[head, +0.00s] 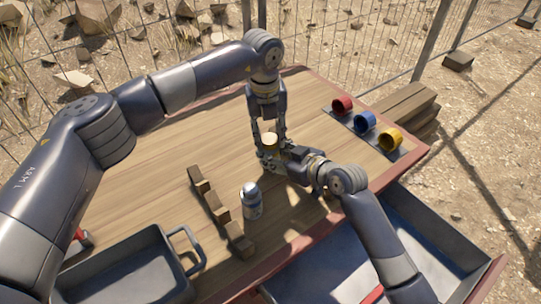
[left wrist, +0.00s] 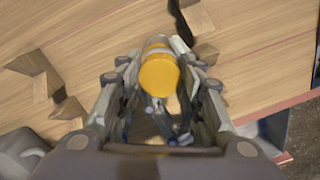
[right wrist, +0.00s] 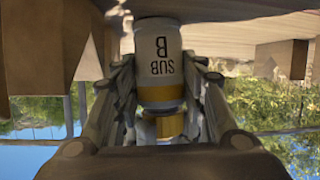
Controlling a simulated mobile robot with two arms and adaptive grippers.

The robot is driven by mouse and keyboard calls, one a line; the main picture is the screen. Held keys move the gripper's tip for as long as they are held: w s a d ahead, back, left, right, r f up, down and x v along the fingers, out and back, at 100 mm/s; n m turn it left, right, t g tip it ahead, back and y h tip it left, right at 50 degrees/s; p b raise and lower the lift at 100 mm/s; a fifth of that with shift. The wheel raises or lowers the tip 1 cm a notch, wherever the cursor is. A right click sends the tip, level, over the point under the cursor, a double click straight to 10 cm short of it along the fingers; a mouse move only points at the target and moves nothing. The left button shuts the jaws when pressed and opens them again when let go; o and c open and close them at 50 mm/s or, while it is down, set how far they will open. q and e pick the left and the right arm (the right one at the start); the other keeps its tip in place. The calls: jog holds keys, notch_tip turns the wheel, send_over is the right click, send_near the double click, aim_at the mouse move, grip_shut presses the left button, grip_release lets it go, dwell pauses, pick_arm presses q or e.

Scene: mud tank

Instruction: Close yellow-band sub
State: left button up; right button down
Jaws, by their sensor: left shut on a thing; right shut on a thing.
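The yellow-band sub (right wrist: 158,65) is a white canister lettered "SUB B" with a yellow band. It shows upside down in the right wrist view, between the fingers of my right gripper (head: 292,168), which is shut on it. A yellow cap (left wrist: 159,72) sits between the fingers of my left gripper (head: 268,142), which is shut on it from above. The cap also shows in the head view (head: 269,138). In the right wrist view a yellow part (right wrist: 168,126) lies beyond the band. Fingers hide the join, so I cannot tell whether cap and body touch.
A second canister (head: 252,202) stands beside a notched wooden rack (head: 219,211). A grey tray (head: 120,242) is at the front left. Red (head: 342,105), blue (head: 364,122) and yellow (head: 390,139) cups sit at the right back. A fence lines the far side.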

pick_arm(q)
jog(key=m, duration=0.8)
jog(key=shift+m, duration=0.4)
jog(key=o, duration=1.2)
jog(key=shift+r, duration=0.1)
jog(key=shift+s+a+r, duration=0.1)
jog(key=shift+s+r, duration=0.05)
jog(key=shift+r, duration=2)
jog(key=shift+c, duration=0.4)
